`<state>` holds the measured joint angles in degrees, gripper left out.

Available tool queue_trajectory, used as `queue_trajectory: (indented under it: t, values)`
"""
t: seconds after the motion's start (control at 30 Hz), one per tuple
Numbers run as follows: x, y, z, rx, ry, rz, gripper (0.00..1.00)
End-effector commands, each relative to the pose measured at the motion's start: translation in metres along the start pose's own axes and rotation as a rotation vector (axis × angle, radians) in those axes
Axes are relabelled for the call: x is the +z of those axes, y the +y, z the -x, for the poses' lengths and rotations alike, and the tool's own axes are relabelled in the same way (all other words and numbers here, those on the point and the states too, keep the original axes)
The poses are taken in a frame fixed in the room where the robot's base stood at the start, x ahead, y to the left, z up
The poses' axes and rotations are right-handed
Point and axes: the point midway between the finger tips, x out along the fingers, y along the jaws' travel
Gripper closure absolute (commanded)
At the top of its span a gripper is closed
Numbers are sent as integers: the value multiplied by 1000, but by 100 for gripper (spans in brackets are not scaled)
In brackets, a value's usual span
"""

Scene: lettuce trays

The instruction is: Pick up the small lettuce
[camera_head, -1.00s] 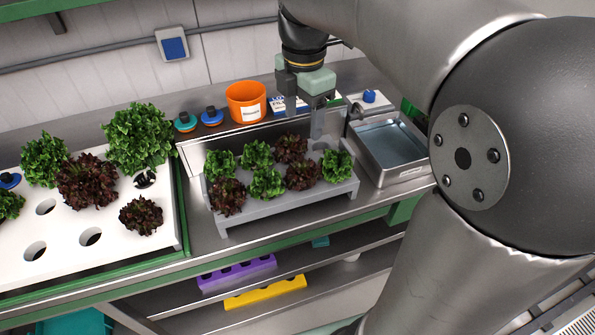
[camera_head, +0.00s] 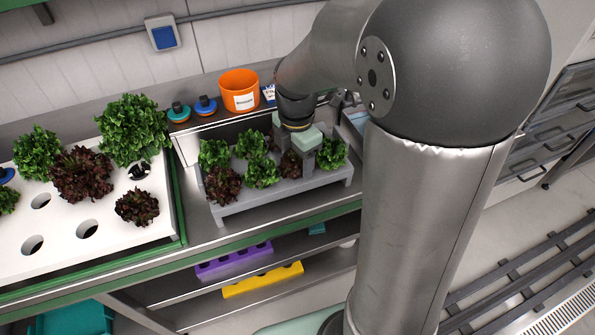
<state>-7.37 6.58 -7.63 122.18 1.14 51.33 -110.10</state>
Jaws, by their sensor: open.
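Several small lettuces stand in a grey tray (camera_head: 240,214) on the steel bench. Green ones show at the tray's back left (camera_head: 213,153), front middle (camera_head: 262,174) and right end (camera_head: 332,154). A dark red one (camera_head: 222,186) stands at the front left. Another dark red lettuce (camera_head: 290,166) is partly hidden by my gripper (camera_head: 297,150). My gripper points down over the right half of the tray, open, with its fingers at about leaf height. I cannot tell whether they touch any leaves.
A white tray (camera_head: 60,235) on the left holds larger green and dark red lettuces and has empty holes. Purple (camera_head: 234,260) and yellow (camera_head: 262,279) holders lie on the shelf below.

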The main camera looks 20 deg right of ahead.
Motion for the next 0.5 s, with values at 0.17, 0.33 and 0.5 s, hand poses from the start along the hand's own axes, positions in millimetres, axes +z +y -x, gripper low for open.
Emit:
queue_trajectory:
  t: [0.17,0.33,0.5]
  values:
    - [0,0,-6,1,-1,0,36]
    - [0,0,-6,1,-1,0,50]
    - [0,0,-5,0,0,-1,95]
